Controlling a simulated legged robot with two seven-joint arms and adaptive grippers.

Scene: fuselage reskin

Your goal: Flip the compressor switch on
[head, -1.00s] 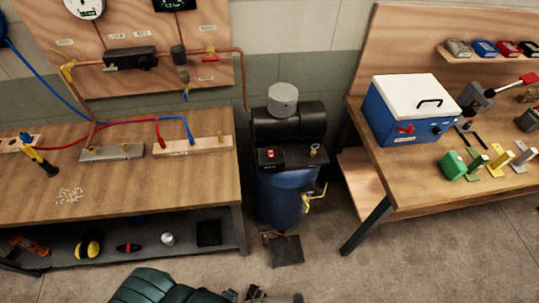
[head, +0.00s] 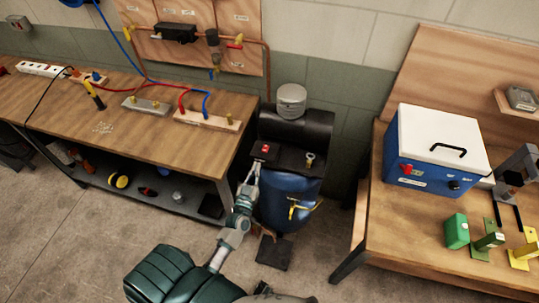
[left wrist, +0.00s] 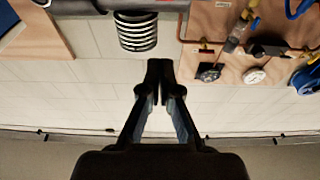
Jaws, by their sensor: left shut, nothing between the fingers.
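The compressor (head: 290,185) has a blue body with a black tank and a ribbed grey cylinder on top, standing on the floor between two benches. Its red switch (head: 265,149) sits on the left of the black panel, beside a brass fitting (head: 309,160). My left gripper (head: 256,165) is shut and empty, with its tips just below the switch at the panel's front edge. I cannot tell whether they touch. In the left wrist view the shut fingers (left wrist: 159,70) point toward the compressor's ribbed cylinder (left wrist: 137,32); the switch is not seen there. My right gripper is not in view.
The left workbench (head: 150,140) holds hoses, fittings and a screwdriver. The right bench (head: 400,225) carries a blue box with a white lid (head: 437,145) and green and yellow blocks. A yellow-handled valve (head: 300,205) sticks out of the compressor's front. The floor on the left is clear.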

